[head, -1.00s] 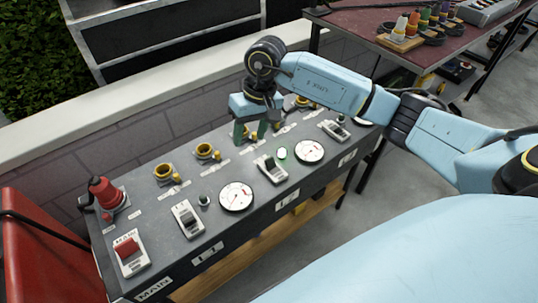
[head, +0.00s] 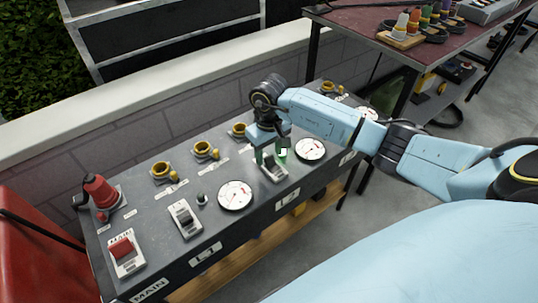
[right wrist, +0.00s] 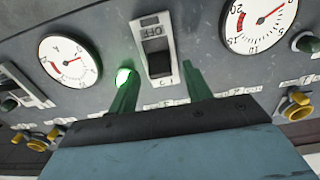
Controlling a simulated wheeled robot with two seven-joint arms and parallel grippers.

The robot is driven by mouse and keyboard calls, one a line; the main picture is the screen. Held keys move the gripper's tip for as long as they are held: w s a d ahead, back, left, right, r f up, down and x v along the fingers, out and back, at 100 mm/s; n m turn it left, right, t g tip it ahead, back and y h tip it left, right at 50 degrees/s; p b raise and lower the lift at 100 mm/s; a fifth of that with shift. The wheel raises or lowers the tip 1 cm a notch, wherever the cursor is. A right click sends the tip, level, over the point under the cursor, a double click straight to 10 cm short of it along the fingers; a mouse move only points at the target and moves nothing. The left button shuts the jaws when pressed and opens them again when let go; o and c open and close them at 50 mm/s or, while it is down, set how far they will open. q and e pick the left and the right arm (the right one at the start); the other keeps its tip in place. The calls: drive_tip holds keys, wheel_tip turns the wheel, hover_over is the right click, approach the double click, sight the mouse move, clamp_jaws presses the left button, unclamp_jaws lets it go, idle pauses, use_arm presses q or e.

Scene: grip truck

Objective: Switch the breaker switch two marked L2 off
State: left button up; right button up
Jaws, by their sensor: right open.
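The L2 breaker switch (head: 274,169) is a dark rocker in a light plate, on the sloped grey panel above the L2 label. My right gripper (head: 270,157) is over it, open, with its green fingers pointing down. In the right wrist view the breaker switch (right wrist: 158,62) appears between and just beyond the spread fingers (right wrist: 157,67), with OFF printed upside down on its plate. The fingers hold nothing; whether a tip touches the plate I cannot tell. A lit green lamp (right wrist: 123,76) is partly behind the left finger. My left gripper is not in view.
The L1 breaker (head: 185,219) and red MAIN switch (head: 123,248) sit further left on the panel (head: 150,215). Round gauges (head: 235,195) and yellow-capped sockets (head: 206,150) surround the switches. A low wall runs behind; a dark red table (head: 350,22) stands at upper right.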

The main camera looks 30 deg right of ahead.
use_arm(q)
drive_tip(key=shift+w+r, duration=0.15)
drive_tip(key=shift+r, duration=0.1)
use_arm(e)
drive_tip(key=shift+f, duration=0.4)
drive_tip(key=shift+c, duration=0.3)
drive_tip(key=c, duration=0.9)
drive_tip(key=shift+c, duration=0.2)
